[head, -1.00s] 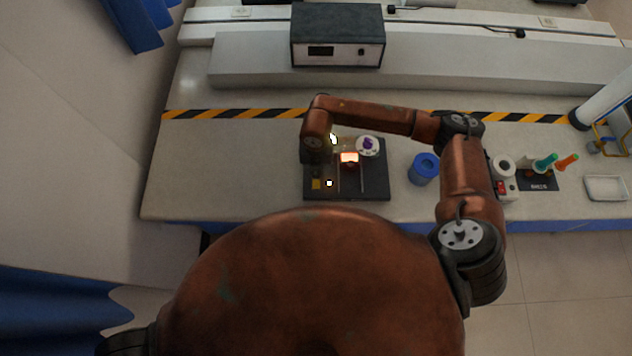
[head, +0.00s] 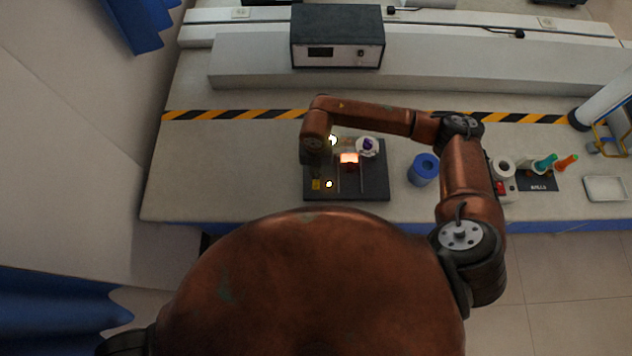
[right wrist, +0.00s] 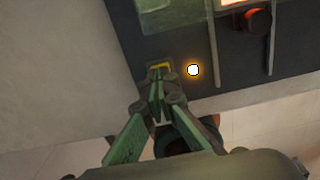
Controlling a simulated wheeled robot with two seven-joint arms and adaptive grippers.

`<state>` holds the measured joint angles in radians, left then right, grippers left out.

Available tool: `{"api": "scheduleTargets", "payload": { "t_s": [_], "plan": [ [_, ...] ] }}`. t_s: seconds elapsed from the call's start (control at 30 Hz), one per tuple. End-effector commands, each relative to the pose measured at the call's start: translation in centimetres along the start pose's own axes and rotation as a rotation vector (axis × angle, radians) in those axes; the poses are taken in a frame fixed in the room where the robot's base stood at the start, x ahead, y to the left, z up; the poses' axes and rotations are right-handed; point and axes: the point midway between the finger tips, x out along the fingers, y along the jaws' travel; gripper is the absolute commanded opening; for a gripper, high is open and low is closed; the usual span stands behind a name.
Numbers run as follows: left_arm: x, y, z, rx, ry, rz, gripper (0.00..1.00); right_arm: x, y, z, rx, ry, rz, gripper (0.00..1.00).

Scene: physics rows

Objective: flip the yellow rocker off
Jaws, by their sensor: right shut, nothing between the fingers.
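The yellow rocker (head: 316,184) sits at the front left corner of a dark panel (head: 375,185) on the bench. In the right wrist view the yellow rocker (right wrist: 160,66) shows just beyond my fingertips and is partly covered by them. My right gripper (right wrist: 157,88) is shut and empty, its tips at or very near the rocker; I cannot tell whether they touch. A small round lamp (right wrist: 193,70) right of the rocker glows; the lamp (head: 329,184) also shows in the head view. The rocker's tilt cannot be made out. My left gripper is out of view.
The panel also carries a glowing orange part (head: 349,158), a white dial with a purple knob (head: 367,146) and thin upright rods. A blue cylinder (head: 423,169) stands to the right. The bench left of the panel is clear.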

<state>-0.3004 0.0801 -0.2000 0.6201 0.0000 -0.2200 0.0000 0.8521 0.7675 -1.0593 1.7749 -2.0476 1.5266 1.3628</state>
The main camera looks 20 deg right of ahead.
Motion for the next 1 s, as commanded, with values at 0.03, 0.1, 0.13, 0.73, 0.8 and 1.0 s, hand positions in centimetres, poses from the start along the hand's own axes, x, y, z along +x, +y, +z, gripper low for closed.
{"api": "scheduleTargets", "payload": {
  "t_s": [0.03, 0.1, 0.13, 0.73, 0.8, 1.0],
  "plan": [
    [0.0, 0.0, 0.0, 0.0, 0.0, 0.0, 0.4, 0.0, 0.0, 0.0, 0.0, 0.0, 0.0, 0.0],
    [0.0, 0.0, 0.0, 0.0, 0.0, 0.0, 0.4, 0.0, 0.0, 0.0, 0.0, 0.0, 0.0, 0.0],
    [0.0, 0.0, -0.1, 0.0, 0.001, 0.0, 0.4, 0.0, 0.0, 0.0, 0.0, 0.0, 0.0, 0.0],
    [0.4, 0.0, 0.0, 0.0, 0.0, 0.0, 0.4, 0.7, 0.0, 0.0, 0.0, 0.0, 0.0, 0.0],
    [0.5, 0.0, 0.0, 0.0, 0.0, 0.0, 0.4, 0.8, 0.0, 0.0, 0.0, 0.0, 0.0, 0.0],
    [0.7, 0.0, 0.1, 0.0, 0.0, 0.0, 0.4, 1.0, 0.0, 0.0, 0.0, 0.0, 0.0, 0.0]
  ]
}}
